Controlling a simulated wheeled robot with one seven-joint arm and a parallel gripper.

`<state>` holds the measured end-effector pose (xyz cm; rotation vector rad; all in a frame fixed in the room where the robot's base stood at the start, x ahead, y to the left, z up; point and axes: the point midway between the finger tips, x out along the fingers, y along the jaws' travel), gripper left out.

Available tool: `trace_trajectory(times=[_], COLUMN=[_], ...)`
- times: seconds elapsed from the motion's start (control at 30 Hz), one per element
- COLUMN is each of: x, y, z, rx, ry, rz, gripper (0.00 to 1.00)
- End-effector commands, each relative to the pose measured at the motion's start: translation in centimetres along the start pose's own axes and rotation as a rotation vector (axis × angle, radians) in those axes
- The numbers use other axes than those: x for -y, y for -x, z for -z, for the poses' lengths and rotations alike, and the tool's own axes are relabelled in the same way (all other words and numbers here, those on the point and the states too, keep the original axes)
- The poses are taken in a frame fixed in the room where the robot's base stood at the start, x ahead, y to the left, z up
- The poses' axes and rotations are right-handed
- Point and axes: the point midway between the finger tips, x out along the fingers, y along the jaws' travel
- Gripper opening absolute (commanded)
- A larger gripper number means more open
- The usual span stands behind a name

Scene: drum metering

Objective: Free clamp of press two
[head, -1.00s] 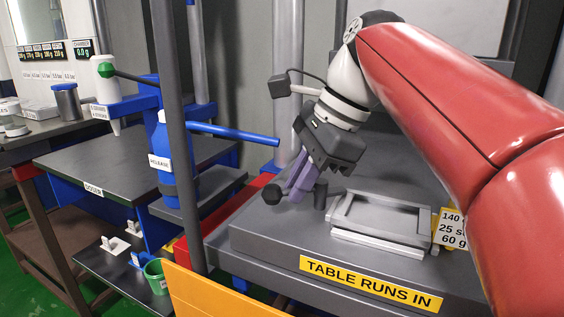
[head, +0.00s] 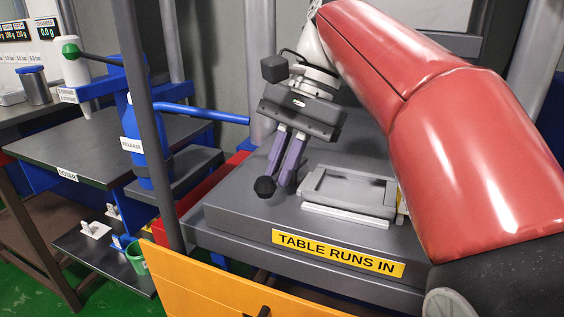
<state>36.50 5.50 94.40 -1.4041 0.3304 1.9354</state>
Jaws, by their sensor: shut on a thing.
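The clamp of press two appears as a dark lever with a black ball knob (head: 265,187) at the left of the grey press table (head: 240,222). My gripper (head: 278,183) points down from above, with its purple fingers at the lever just behind the knob. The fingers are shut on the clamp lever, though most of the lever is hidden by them. The knob sits left and in front of the fingertips. A grey rectangular frame (head: 350,192) lies on the table to the right of the gripper.
A yellow "TABLE RUNS IN" label (head: 338,253) marks the table's front edge. A grey post (head: 145,130) stands at left. A blue lever (head: 205,112) reaches toward my gripper from the left. An orange panel (head: 205,285) is in front. The dosing bench (head: 60,150) is further left.

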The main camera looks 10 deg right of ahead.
Motion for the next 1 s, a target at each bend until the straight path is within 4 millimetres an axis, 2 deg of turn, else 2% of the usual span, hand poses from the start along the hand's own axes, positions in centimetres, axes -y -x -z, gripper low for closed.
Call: trace_trajectory(times=[0.53, 0.57, 0.6, 0.73, 1.0], x=[-0.01, -0.01, -0.01, -0.01, -0.01], y=[0.05, 0.05, 0.05, 0.04, 0.02], z=[0.03, 0.03, 0.03, 0.03, 0.02], rx=[0.003, 0.003, 0.003, 0.003, 0.004], ry=[0.024, 0.024, 0.023, 0.023, 0.023], rz=[-0.010, -0.010, -0.010, -0.010, -0.010], gripper=[0.00, 0.11, 0.16, 0.31, 0.31])
